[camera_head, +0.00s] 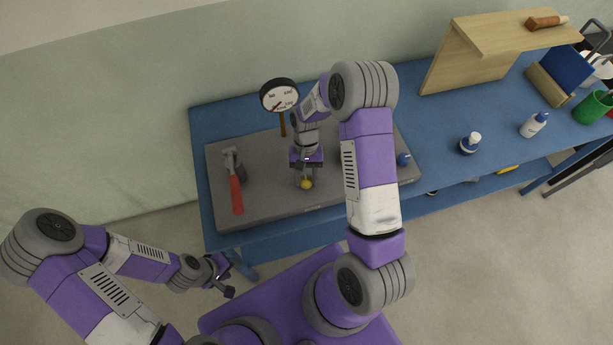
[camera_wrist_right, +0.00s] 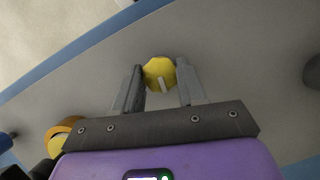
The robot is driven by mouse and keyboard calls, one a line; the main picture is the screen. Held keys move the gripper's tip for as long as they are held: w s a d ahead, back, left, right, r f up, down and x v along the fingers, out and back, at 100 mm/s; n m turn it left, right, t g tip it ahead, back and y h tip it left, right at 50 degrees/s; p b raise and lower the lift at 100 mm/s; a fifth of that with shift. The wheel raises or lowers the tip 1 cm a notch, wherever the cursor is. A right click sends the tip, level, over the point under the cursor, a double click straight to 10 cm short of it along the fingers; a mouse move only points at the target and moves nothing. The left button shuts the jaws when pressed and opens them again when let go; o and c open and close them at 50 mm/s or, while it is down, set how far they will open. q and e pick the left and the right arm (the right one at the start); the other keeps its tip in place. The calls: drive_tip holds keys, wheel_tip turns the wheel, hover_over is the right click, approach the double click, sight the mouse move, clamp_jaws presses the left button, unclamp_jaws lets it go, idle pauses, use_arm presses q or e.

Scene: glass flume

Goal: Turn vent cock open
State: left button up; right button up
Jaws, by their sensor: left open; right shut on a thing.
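The vent cock appears as a small yellow knob (camera_head: 307,184) near the front of the grey slab on the blue bench. In the right wrist view the yellow knob (camera_wrist_right: 159,72), with a pale bar mark on its face, sits between the fingertips. My right gripper (camera_head: 305,178) reaches down over the slab, its fingers (camera_wrist_right: 160,84) closed on the knob's two sides. My left gripper (camera_head: 224,280) is open and empty, in front of the bench at the lower left, away from the knob. The cock's body below the knob is hidden.
A dial gauge (camera_head: 279,95) stands behind the right gripper. A blue knob (camera_head: 403,159) is at the slab's right. Bottles (camera_head: 470,143) and a wooden stand (camera_head: 450,65) are further right. An orange-yellow round part (camera_wrist_right: 60,140) shows lower left in the wrist view.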

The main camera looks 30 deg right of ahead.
drive_tip(key=shift+n, duration=0.5)
drive_tip(key=o, duration=1)
drive_tip(key=shift+o, duration=0.2)
drive_tip(key=v, duration=0.7)
drive_tip(key=shift+w+r, duration=0.2)
drive_tip(key=shift+r, duration=0.1)
drive_tip(key=shift+a, duration=0.1)
